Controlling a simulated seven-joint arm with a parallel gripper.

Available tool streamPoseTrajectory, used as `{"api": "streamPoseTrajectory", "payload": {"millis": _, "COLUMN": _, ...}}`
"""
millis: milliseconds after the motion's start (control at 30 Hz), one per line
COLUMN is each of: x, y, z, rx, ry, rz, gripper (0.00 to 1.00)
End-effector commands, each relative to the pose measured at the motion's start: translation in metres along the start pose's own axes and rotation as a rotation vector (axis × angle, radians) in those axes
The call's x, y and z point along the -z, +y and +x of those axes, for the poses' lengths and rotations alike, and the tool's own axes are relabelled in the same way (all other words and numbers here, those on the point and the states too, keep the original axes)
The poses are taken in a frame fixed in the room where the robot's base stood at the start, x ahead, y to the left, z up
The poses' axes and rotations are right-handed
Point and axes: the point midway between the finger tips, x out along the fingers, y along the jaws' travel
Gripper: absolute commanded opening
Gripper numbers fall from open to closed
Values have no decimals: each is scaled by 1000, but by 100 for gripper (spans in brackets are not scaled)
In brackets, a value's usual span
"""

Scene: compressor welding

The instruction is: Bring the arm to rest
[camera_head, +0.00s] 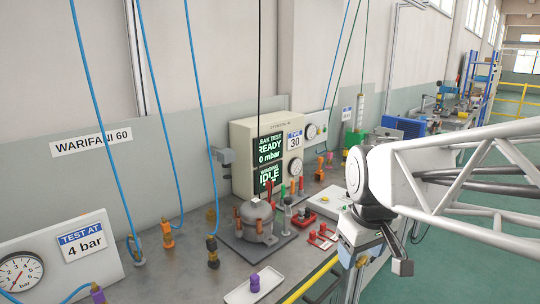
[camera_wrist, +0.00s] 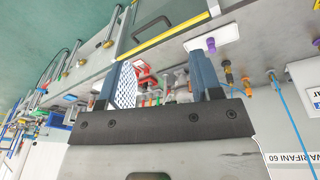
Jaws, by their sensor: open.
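My gripper (camera_wrist: 162,62) is open in the wrist view, with its two blue-grey fingers apart and nothing held between them. In the head view my arm comes in from the right, and its wrist hangs over the front right edge of the bench. The finger gap is hard to make out there. The grey compressor (camera_head: 257,224) stands on a dark plate on the bench, left of my wrist and apart from it.
A tester box (camera_head: 267,146) reads READY, 0 mbar and IDLE. A white tray (camera_head: 254,288) holds a purple fitting (camera_head: 254,282). Red stands (camera_head: 320,238) are near the compressor. Blue hoses hang at left. A yellow edge (camera_head: 310,279) lines the bench front; green floor lies beyond.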

Motion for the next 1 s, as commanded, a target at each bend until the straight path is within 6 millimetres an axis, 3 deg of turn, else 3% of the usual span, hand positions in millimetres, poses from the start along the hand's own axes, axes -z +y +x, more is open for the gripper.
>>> {"api": "streamPoseTrajectory", "payload": {"millis": 200, "x": -59, "y": -16, "z": 10, "rx": -11, "ry": 25, "rz": 195, "gripper": 59}}
{"api": "streamPoseTrajectory", "payload": {"millis": 433, "x": -102, "y": -28, "z": 22, "rx": -16, "ry": 44, "rz": 348, "gripper": 59}}
{"api": "streamPoseTrajectory", "payload": {"millis": 633, "x": -115, "y": -32, "z": 27, "rx": -17, "ry": 49, "rz": 398, "gripper": 59}}
{"api": "streamPoseTrajectory", "payload": {"millis": 1000, "x": -115, "y": -32, "z": 27, "rx": -17, "ry": 49, "rz": 399, "gripper": 59}}
